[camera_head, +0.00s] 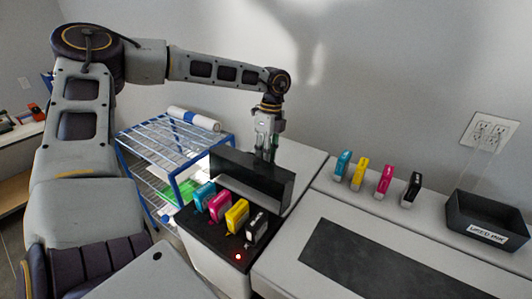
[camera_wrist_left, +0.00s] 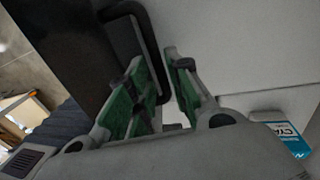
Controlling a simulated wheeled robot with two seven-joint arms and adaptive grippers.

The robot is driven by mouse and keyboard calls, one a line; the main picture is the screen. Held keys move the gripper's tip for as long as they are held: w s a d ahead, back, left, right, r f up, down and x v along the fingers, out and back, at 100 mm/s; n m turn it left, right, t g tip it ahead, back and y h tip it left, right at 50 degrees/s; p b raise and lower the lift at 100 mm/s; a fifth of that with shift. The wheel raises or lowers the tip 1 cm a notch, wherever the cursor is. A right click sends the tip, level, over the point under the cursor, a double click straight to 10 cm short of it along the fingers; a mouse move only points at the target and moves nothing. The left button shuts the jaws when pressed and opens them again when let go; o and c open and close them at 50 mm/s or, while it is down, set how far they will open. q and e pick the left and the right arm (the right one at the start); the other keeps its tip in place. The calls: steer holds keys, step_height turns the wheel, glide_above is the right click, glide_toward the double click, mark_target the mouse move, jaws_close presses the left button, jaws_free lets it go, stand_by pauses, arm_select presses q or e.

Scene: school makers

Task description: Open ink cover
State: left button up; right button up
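The black ink cover (camera_head: 232,164) is raised at the back of the black ink bay (camera_head: 212,238), with its hollow side facing me. Cyan (camera_head: 203,195), magenta (camera_head: 220,206), yellow (camera_head: 237,215) and black (camera_head: 257,227) cartridges stand exposed in front of it. My left gripper (camera_head: 265,155) points down at the cover's rear top edge. In the left wrist view, its green-padded fingers (camera_wrist_left: 165,85) are apart, with part of a black handle loop (camera_wrist_left: 150,45) between them; firm contact is not clear. My right gripper is not in view.
Cyan (camera_head: 343,163), yellow (camera_head: 359,174), magenta (camera_head: 384,180) and black (camera_head: 411,190) cartridges stand on the printer ledge at right. A black labelled bin (camera_head: 488,236) is beyond them. A blue wire rack (camera_head: 160,140) is left of the bay. A red light (camera_head: 238,257) shows on the bay.

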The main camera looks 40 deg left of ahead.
mark_target(257, 160)
arm_select(q)
jaws_close()
steer(key=shift+s+r+t+b, duration=0.55)
steer(key=shift+r+t+b, duration=0.1)
steer(key=shift+b, duration=0.35)
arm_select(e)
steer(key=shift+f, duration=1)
arm_select(q)
steer(key=shift+s+d+r+t+b, duration=0.1)
steer(key=shift+s+r+t+b, duration=0.45)
steer(key=shift+b, duration=0.4)
steer(key=shift+s+d+r+t+b, duration=0.1)
steer(key=shift+s+r+t+b, duration=0.15)
steer(key=shift+s+b, duration=0.55)
steer(key=shift+s+r+b, duration=0.35)
steer(key=shift+s+b, duration=0.05)
steer(key=shift+s, duration=0.1)
steer(key=shift+d, duration=0.1)
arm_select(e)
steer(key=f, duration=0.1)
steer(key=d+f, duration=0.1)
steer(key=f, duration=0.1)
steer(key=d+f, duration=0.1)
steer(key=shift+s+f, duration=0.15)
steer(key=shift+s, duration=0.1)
arm_select(q)
steer(key=shift+f, duration=0.1)
